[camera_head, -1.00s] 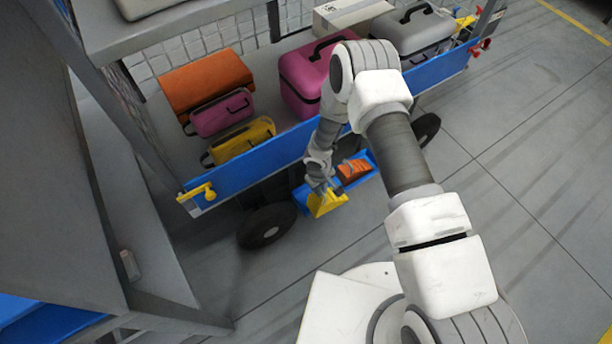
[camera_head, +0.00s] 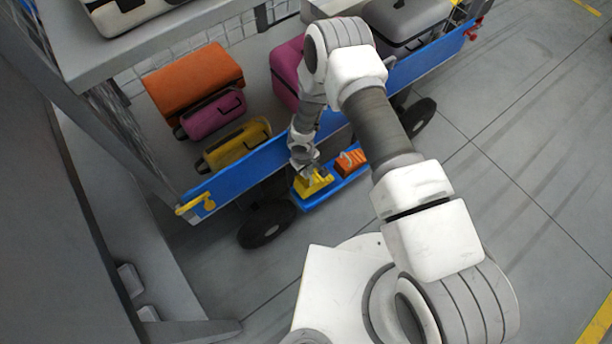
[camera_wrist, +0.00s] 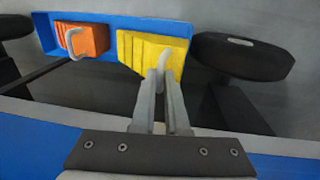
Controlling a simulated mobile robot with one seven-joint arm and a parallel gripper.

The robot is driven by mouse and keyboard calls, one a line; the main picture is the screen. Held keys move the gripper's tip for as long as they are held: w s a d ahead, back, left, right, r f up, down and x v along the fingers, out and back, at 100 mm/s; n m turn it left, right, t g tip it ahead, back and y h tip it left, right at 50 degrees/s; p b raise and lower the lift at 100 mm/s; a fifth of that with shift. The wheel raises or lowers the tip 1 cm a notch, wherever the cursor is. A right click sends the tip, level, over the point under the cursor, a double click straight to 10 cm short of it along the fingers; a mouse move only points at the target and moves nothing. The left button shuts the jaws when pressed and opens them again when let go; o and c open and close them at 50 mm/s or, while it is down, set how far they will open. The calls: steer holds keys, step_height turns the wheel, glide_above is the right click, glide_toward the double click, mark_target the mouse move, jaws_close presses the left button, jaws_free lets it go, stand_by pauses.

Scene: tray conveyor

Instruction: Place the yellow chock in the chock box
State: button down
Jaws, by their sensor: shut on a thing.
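The yellow chock (camera_head: 313,184) is at the left end of the blue chock box (camera_head: 325,197), and it also shows in the wrist view (camera_wrist: 140,52). My gripper (camera_head: 306,169) is shut on the chock's handle from above; its fingers (camera_wrist: 163,85) meet at the grey handle. The chock appears within the box's outline, but I cannot tell whether it rests on the box floor. An orange chock (camera_head: 351,160) with a grey handle sits in the other end of the box, seen in the wrist view (camera_wrist: 88,40) to the left of the yellow one.
The box hangs beside the cart's blue side rail (camera_head: 237,178), between black wheels (camera_head: 267,225). The cart carries orange (camera_head: 195,78), magenta (camera_head: 214,115) and yellow (camera_head: 236,144) bags. Grey floor is clear on the right.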

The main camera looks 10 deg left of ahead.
mark_target(308, 180)
step_height(308, 180, down, 7)
steer(key=b, duration=0.3)
steer(key=shift+d+r, duration=0.1)
steer(key=shift+r, duration=0.2)
steer(key=c, duration=0.9)
jaws_free()
steer(key=r+p, duration=0.1)
steer(key=r, duration=0.3)
steer(key=r+p, duration=0.1)
steer(key=r, duration=0.3)
steer(key=s+r+p, duration=0.1)
steer(key=r+p, duration=0.1)
steer(key=r, duration=0.2)
steer(key=shift+a, duration=0.4)
steer(key=shift+s, duration=0.15)
